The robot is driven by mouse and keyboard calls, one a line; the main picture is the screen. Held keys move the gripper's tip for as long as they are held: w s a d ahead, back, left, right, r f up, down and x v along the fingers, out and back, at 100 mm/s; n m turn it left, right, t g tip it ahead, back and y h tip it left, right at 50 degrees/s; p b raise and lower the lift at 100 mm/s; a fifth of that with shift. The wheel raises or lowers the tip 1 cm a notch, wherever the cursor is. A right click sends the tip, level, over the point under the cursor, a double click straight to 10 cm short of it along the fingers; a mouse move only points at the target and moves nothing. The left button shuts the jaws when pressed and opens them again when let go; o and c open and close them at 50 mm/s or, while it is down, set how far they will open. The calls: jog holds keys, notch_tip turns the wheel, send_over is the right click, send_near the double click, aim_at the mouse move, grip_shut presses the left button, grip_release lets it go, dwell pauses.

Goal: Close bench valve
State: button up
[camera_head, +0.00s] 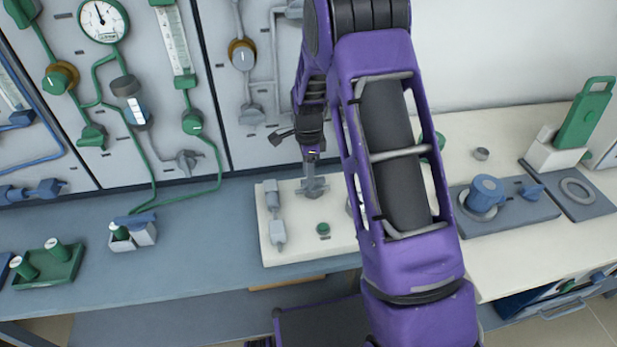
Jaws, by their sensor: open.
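A white plate (297,253) lies on the bench and bears several fittings. A grey valve-like fitting (313,189) stands near the plate's back edge, and I take it for the bench valve. My gripper (311,156) is open, seen small and dark just above this fitting, and hides its upper part. I cannot tell whether they touch. A grey inline fitting (274,212) is at the plate's left, and a small green knob (323,229) is near its middle. My purple arm hides the plate's right side.
Wall panels with a gauge (103,20), green pipes and valves stand behind on the left. A green tray (48,267) and a small holder (133,233) sit on the left bench. On the right are a blue cup (487,192) and a green-handled item (585,113).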

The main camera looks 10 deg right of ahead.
jog(key=shift+f, duration=0.65)
grip_shut()
